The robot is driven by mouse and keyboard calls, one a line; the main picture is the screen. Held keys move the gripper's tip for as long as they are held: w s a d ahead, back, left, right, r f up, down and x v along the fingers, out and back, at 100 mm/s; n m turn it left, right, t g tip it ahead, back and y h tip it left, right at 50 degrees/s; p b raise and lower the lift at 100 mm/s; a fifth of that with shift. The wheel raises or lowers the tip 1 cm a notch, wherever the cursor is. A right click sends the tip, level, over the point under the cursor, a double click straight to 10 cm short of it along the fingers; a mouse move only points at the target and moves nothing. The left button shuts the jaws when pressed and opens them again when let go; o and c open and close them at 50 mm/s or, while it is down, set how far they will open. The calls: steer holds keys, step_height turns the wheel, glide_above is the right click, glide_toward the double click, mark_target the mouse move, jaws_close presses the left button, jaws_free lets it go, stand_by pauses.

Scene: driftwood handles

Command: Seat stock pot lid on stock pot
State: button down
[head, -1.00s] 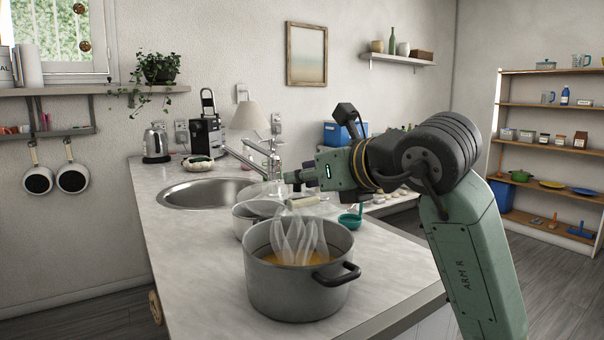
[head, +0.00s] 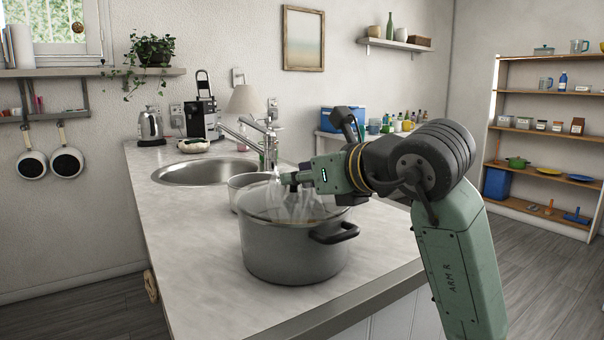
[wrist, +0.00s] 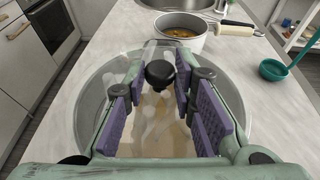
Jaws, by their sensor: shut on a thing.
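The grey stock pot (head: 290,255) stands near the front of the counter, with a dark handle at its right. Pale steam and an orange-brown content show through the clear glass stock pot lid (head: 259,200). The lid is over the pot's mouth and looks about level, close to the rim; I cannot tell whether it touches all round. My gripper (head: 289,182) is above the lid's middle. In the wrist view my gripper (wrist: 160,92) is shut on the lid's black knob (wrist: 160,73), between its purple pads. The pot's rim shows around the fingers.
A smaller pot (head: 240,184) stands just behind the stock pot; the wrist view shows its pale handle (wrist: 235,28). A teal ladle (wrist: 273,70) lies to the right. The sink (head: 190,172) and faucet are farther back. The counter's left front is clear.

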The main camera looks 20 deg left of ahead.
steer(key=shift+f, duration=0.3)
stand_by(0.5)
steer(key=c, duration=1.2)
jaws_free()
steer(key=shift+c, duration=0.2)
